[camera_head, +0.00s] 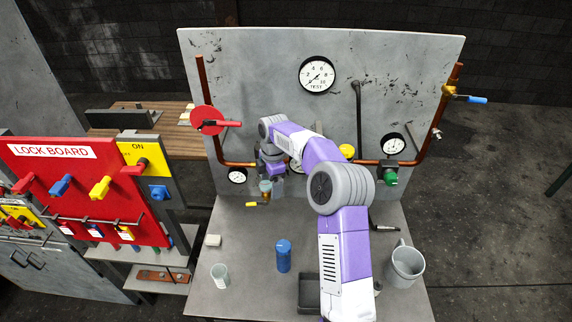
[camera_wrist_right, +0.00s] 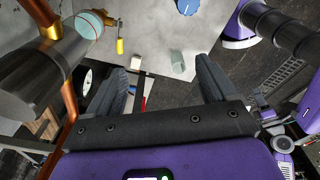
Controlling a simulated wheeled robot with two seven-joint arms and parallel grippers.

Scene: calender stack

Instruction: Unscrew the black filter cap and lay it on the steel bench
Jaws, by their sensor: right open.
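My right gripper (camera_wrist_right: 160,66) is open and empty in the right wrist view, its two dark fingers spread apart. In the head view its wrist is low in front of the grey panel, left of centre, and hides much of what is there. A large dark cylinder (camera_wrist_right: 35,75) lies left of the fingers in the wrist view, by copper piping. It may be the black filter cap, but I cannot tell. A small teal-and-brass fitting (camera_head: 265,187) shows below the wrist in the head view. The steel bench (camera_head: 250,285) is below. My left gripper is not in view.
On the bench stand a blue cylinder (camera_head: 283,256), a clear cup (camera_head: 220,275), a white block (camera_head: 213,240), a dark tray (camera_head: 308,293) and a grey mug (camera_head: 406,264). A yellow handle (camera_head: 258,204) sticks out near the fitting.

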